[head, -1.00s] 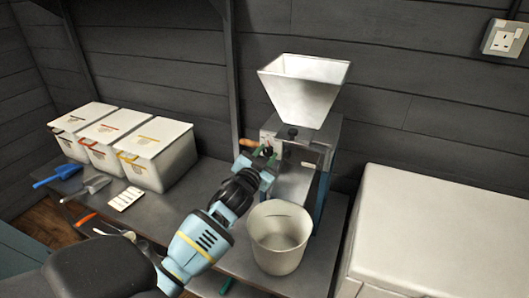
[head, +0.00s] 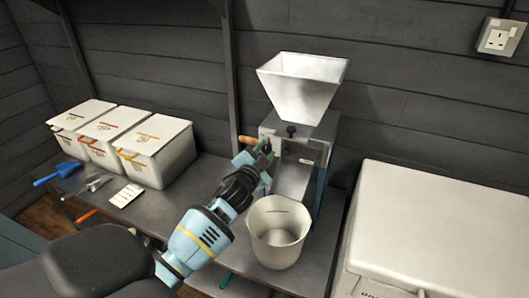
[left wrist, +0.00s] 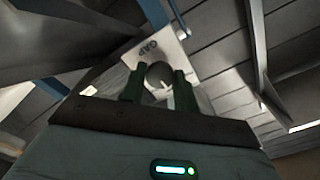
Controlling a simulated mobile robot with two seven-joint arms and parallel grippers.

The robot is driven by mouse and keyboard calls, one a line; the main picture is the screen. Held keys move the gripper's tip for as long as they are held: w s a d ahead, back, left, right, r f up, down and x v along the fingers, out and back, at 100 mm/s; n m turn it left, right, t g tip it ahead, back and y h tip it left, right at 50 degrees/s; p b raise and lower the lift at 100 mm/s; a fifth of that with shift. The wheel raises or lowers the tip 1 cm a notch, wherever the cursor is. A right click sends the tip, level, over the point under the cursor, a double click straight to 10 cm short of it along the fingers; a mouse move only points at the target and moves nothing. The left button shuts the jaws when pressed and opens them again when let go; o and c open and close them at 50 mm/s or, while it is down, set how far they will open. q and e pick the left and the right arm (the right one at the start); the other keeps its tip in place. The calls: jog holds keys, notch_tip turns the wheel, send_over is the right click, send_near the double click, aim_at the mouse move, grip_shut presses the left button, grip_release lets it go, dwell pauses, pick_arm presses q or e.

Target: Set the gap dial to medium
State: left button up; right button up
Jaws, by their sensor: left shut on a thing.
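The grain mill (head: 325,140) stands at the back of the bench with a pale tapered hopper (head: 303,88) on top. My left gripper (head: 262,152) is at the left part of the mill's front and hides most of the dial area in the head view. In the left wrist view, a light plate marked GAP (left wrist: 152,48) shows behind a round dark dial knob (left wrist: 158,73). The green fingers of my left gripper (left wrist: 158,84) are on both sides of the knob, shut on it. The dial's setting cannot be read. My right gripper is not in view.
A pale jug (head: 279,235) stands in front of the mill, close to my left forearm. Several lidded bins (head: 163,165), a blue scoop (head: 57,174) and a white card (head: 125,195) are at the left. A large white chest (head: 450,235) is at the right.

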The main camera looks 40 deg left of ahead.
pick_arm(q)
jog(key=o, duration=1)
jog(key=shift+c, duration=0.2)
jog(key=shift+s, duration=0.1)
jog(key=v, duration=0.7)
jog(key=shift+s, duration=0.35)
jog(key=s+d+f+n+g+h+p, duration=0.1)
jog(key=s+d+f+g+h+p, duration=0.1)
jog(key=s+d+f, duration=0.35)
jog(key=s+d+f+n+g+h+p, duration=0.1)
jog(key=s+d+f+g+p, duration=0.15)
jog(key=s+f, duration=0.6)
jog(key=s+d+f+g+h+p, duration=0.1)
jog(key=s+d+f+g+h, duration=0.2)
jog(key=s, duration=0.8)
jog(key=s+d+f+n, duration=0.1)
jog(key=s+d, duration=0.2)
jog(key=s, duration=0.4)
jog(key=s+d+f+n+g+p, duration=0.1)
jog(key=s+d, duration=0.3)
jog(key=s, duration=0.3)
jog(key=shift+f+p, duration=0.25)
jog(key=shift+p, duration=0.05)
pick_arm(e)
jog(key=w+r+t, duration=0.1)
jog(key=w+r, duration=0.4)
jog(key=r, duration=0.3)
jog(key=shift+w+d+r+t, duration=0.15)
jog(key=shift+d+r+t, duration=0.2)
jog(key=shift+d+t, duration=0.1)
